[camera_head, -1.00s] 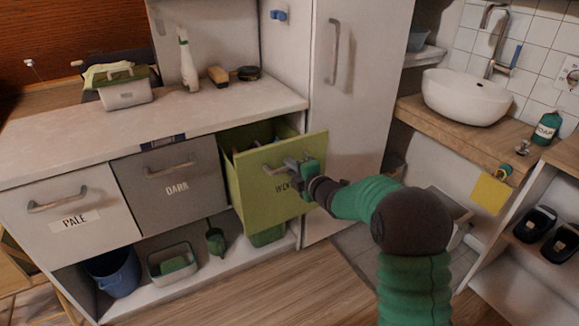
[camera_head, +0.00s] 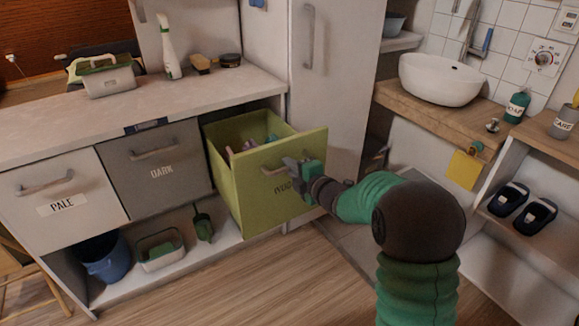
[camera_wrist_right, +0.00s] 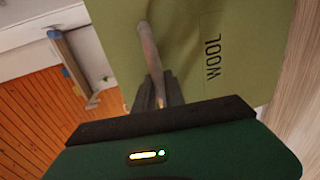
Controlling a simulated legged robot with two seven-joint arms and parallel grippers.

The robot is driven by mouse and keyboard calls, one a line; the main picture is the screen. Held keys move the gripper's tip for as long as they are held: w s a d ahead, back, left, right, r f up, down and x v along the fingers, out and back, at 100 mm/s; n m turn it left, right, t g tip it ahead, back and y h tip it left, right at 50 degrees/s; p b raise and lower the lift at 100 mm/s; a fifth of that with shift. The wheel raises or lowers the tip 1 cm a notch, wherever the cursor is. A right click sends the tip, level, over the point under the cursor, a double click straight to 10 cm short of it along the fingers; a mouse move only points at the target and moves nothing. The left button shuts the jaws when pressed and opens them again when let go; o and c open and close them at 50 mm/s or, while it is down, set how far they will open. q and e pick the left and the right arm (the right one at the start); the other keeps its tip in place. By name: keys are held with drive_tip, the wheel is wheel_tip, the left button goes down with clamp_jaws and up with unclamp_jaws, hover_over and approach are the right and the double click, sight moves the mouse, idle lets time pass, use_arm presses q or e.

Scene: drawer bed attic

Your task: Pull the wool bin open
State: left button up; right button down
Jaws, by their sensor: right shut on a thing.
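The green wool bin (camera_head: 270,200) stands pulled out from the cabinet, and coloured items show inside it. Its front also shows in the right wrist view (camera_wrist_right: 200,60) with the label WOOL. My right gripper (camera_head: 290,170) is shut on the bin's metal handle (camera_head: 270,167). The handle (camera_wrist_right: 150,52) runs between the dark fingers in the right wrist view. My green right arm reaches in from the lower right. My left gripper is not in any view.
The shut grey DARK bin (camera_head: 155,170) and white PALE bin (camera_head: 62,205) are to the left. A blue bucket (camera_head: 105,260) and a tub (camera_head: 160,250) sit on the shelf below. A tall cabinet door (camera_head: 335,70) is behind. Open wooden floor (camera_head: 250,285) lies in front.

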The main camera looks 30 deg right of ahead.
drive_tip(key=shift+a+f, duration=0.1)
drive_tip(key=shift+f, duration=0.15)
drive_tip(key=c, duration=1.4)
unclamp_jaws()
drive_tip(key=shift+r, duration=0.1)
drive_tip(key=p+v, duration=0.4)
drive_tip(key=v, duration=1.2)
drive_tip(key=shift+s, duration=0.3)
